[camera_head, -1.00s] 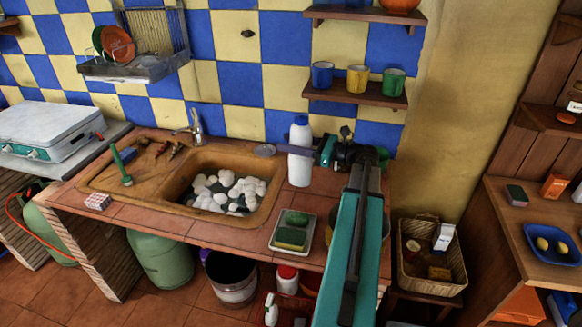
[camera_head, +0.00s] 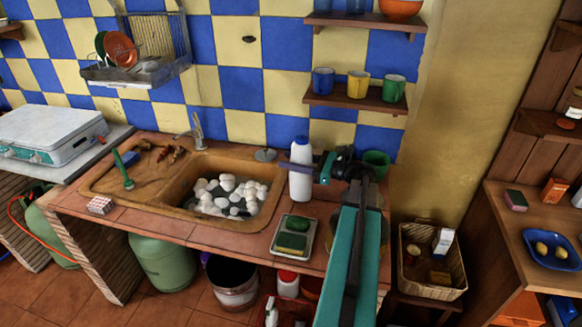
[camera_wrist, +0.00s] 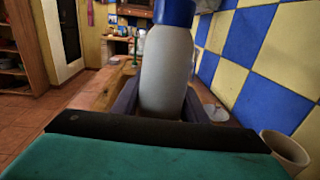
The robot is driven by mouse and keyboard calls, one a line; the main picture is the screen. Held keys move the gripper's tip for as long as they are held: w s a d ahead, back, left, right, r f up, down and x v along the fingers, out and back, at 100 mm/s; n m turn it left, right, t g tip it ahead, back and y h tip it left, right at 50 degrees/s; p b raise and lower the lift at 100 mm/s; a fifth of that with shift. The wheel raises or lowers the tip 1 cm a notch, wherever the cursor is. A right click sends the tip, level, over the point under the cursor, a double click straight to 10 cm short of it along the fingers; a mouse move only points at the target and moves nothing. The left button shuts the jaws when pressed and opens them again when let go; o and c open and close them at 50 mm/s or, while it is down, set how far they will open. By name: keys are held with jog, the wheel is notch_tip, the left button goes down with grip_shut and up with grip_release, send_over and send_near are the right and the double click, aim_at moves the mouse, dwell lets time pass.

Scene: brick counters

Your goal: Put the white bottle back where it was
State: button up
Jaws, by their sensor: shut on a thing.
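The white bottle (camera_head: 300,171) with a blue cap is upright over the tiled counter, just right of the sink (camera_head: 215,185). My gripper (camera_head: 303,168) is shut on it around its middle, reaching from the right. In the wrist view the bottle (camera_wrist: 166,75) stands between the two fingers, its blue cap cut off by the top edge. I cannot tell whether its base touches the counter.
A tray with green sponges (camera_head: 292,237) lies in front of the bottle. A green cup (camera_head: 377,163) stands behind my wrist. A small metal item (camera_head: 265,155) is by the sink's back right corner. A shelf with mugs (camera_head: 355,99) hangs above.

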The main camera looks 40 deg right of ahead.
jog(key=shift+f+p, duration=0.3)
jog(key=shift+f, duration=1.15)
jog(key=o, duration=1)
jog(key=shift+o, duration=0.2)
jog(key=b+v, duration=0.4)
jog(key=v, duration=0.8)
jog(key=shift+a+r, duration=0.1)
jog(key=shift+r, duration=0.15)
